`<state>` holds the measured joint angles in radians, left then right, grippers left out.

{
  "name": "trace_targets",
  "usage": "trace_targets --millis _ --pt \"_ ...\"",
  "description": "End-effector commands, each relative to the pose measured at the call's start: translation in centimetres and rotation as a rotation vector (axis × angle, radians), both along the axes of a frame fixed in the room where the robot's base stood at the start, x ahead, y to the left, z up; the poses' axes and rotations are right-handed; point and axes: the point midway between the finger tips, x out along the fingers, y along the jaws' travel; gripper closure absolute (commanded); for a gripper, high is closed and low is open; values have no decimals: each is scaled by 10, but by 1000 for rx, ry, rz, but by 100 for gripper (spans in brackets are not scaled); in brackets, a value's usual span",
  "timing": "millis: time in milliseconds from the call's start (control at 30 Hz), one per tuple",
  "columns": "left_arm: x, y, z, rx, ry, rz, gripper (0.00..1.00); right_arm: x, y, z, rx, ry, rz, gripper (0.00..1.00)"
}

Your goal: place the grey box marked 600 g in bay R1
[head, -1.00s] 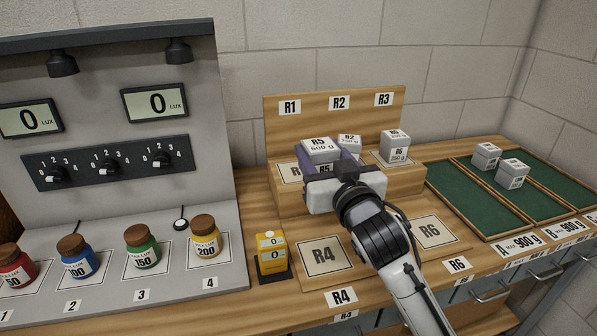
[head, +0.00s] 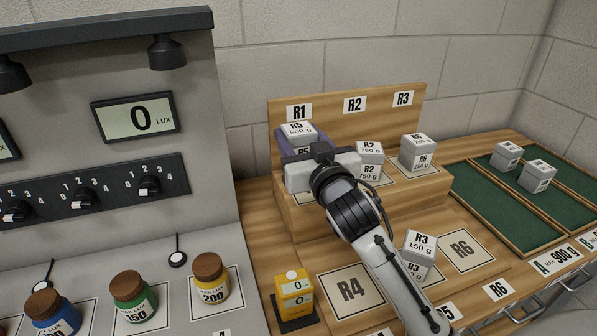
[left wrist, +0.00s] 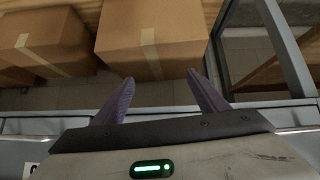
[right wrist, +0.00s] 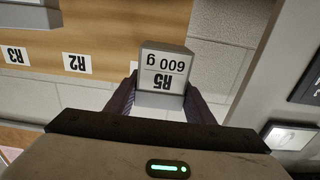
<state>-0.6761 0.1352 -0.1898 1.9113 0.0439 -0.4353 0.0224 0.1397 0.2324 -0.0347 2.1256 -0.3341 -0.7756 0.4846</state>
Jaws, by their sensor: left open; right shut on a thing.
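The grey box marked R5 600 g (head: 298,131) is held between the purple fingers of my right gripper (head: 303,147), just in front of the R1 label (head: 299,112) at the left of the wooden rack. The right wrist view shows the same box (right wrist: 164,72) between the shut fingers (right wrist: 160,100). My gripper hides the bay floor under it, so I cannot tell whether the box touches it. My left gripper (left wrist: 165,100) is open and empty in the left wrist view, away from the rack.
A grey R2 750 g box (head: 369,153) stands in the middle bay and another grey box (head: 417,152) in the right bay. An R3 150 g box (head: 419,246) is on the lower step beside my right arm. Green trays (head: 487,206) lie at right. Cardboard boxes (left wrist: 152,38) show in the left wrist view.

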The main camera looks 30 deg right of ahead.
Motion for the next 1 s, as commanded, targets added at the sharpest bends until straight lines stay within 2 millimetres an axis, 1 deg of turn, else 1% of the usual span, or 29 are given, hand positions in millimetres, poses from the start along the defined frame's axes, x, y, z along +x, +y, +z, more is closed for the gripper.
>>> trace_targets --millis 33,100,333,433,533,600,867,967,1000 --pt "-3 0 -4 0 6 0 33 0 0 -10 -2 -1 0 94" --pt "-7 0 -7 1 13 0 33 0 0 -21 -2 -3 0 94" --pt "-11 0 -12 1 21 -1 33 0 0 -42 -1 -6 0 94" --pt "-10 0 -14 1 21 -1 33 0 0 -57 -2 -3 0 94" --pt "-10 0 -16 1 21 -1 33 0 0 -68 -1 -6 0 94" --pt "-10 0 -16 1 20 -1 33 0 0 -72 -1 -6 1 94" --pt "-4 0 -13 1 10 -1 33 0 0 -72 -2 -8 1 94" --pt "-3 0 -14 1 7 -1 33 0 0 -75 -2 -8 1 94" --pt "-3 0 -14 1 7 -1 33 0 0 -78 0 -1 0 48"
